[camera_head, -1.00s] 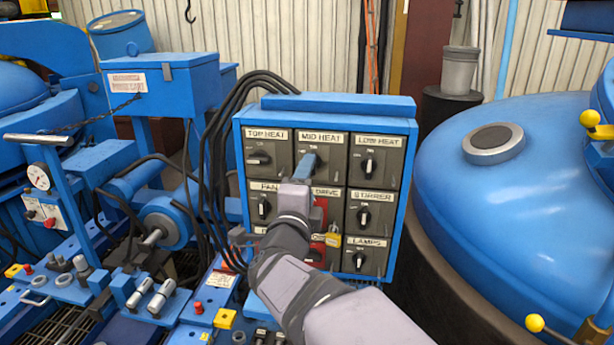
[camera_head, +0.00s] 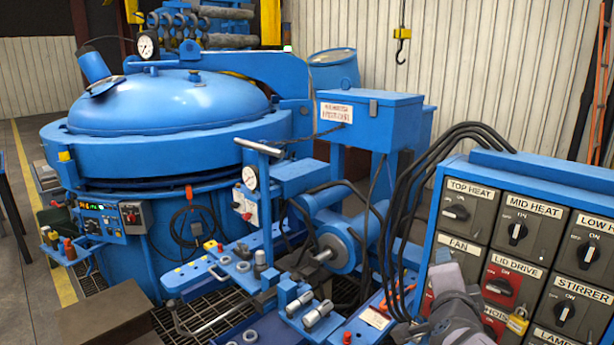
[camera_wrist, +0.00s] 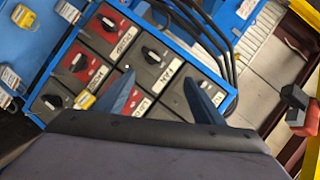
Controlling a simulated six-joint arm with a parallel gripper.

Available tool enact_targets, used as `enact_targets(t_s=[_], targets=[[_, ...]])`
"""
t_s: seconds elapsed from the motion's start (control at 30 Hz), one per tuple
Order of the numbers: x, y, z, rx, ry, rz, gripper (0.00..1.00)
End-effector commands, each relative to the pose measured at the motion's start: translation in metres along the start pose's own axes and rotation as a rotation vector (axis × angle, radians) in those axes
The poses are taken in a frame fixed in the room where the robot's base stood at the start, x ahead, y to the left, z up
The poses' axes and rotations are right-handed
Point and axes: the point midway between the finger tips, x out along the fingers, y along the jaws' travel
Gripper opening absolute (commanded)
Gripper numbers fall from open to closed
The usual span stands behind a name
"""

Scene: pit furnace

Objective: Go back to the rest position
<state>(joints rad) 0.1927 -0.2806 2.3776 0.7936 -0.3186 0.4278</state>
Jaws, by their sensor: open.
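My gripper (camera_wrist: 158,74) is open and empty in the wrist view. Its two blue fingers stand apart in front of the switch panel, around the FAN label in that picture. The gap to the panel is hard to judge. In the head view my arm reaches up at the lower right and covers part of the blue-framed switch panel (camera_head: 433,252); the fingertips do not show clearly there. The TOP HEAT knob (camera_head: 456,213) lies near sideways. The MID HEAT knob (camera_head: 517,233) stands near upright, with nothing touching it. The FAN knob is hidden in the head view.
Black cables (camera_head: 405,190) loop beside the panel's left edge. A yellow padlock (camera_head: 517,322) hangs below the LID DRIVE knob (camera_head: 499,287). A blue bench with fittings (camera_head: 215,275) and the domed furnace (camera_head: 170,105) stand to the left. A hook (camera_head: 403,45) hangs at the back.

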Motion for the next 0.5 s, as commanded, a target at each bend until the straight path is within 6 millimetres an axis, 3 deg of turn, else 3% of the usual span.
enact_targets(t_s=[0.1, 0.23, 0.33, 0.5], targets=[[-0.008, 0.032, 0.057, -0.255, -0.233, 0.075, 0.62], [-0.034, 0.085, 0.109, -0.541, -0.503, 0.167, 0.62], [-0.063, 0.132, 0.135, -0.736, -0.701, 0.241, 0.62], [-0.112, 0.196, 0.152, -0.978, -0.97, 0.355, 0.62]])
